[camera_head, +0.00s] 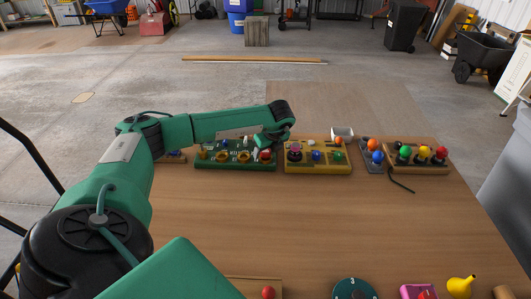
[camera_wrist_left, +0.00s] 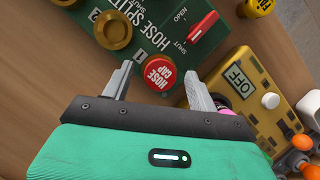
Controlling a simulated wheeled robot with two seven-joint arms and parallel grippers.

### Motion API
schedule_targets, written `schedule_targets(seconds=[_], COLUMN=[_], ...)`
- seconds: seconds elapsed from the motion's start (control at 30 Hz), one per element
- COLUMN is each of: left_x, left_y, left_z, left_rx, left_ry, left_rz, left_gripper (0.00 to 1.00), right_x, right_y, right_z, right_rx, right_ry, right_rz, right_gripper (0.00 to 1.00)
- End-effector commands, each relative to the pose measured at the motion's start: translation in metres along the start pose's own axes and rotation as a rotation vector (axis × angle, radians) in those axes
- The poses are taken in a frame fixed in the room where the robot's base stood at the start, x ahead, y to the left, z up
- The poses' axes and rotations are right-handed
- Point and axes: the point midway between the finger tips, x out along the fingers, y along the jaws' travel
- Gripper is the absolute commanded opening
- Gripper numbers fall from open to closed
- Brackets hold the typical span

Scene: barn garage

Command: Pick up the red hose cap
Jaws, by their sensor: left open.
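The red hose cap (camera_wrist_left: 158,74) is a round red knob with "HOSE CAP" on its top, seated on the green hose splitter board (camera_wrist_left: 187,22) beside the number 1. It also shows in the head view (camera_head: 265,155) at the right end of the green board. My left gripper (camera_head: 272,143) is over that end of the board. In the left wrist view its open fingers (camera_wrist_left: 158,70) lie on either side of the cap, with nothing held. I cannot tell how far the fingertips are above the board. My right gripper is not in view.
A yellow board (camera_head: 318,170) with coloured knobs stands just right of the green board. The middle of the wooden table (camera_head: 300,225) is clear.

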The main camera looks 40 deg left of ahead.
Motion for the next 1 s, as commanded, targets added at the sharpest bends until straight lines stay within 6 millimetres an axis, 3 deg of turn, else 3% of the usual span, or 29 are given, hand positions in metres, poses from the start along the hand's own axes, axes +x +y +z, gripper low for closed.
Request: schedule_targets(seconds=[0.23, 0.5, 0.83, 1.0], left_x=[0.002, 0.002, -0.001, -0.014], left_y=[0.0, 0.0, 0.0, -0.001], left_z=[0.0, 0.0, 0.001, 0.007], left_rx=[0.0, 0.0, -0.001, -0.002], left_ry=[0.0, 0.0, -0.001, -0.001], left_rz=[-0.001, -0.001, -0.002, -0.004], left_gripper=[0.59, 0.11, 0.11, 0.11], right_x=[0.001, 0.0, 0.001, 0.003], right_y=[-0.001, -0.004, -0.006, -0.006], right_z=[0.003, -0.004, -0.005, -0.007], right_rx=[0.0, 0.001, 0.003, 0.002], right_ry=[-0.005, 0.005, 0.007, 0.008], right_rz=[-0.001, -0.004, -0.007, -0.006], right_gripper=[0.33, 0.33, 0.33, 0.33])
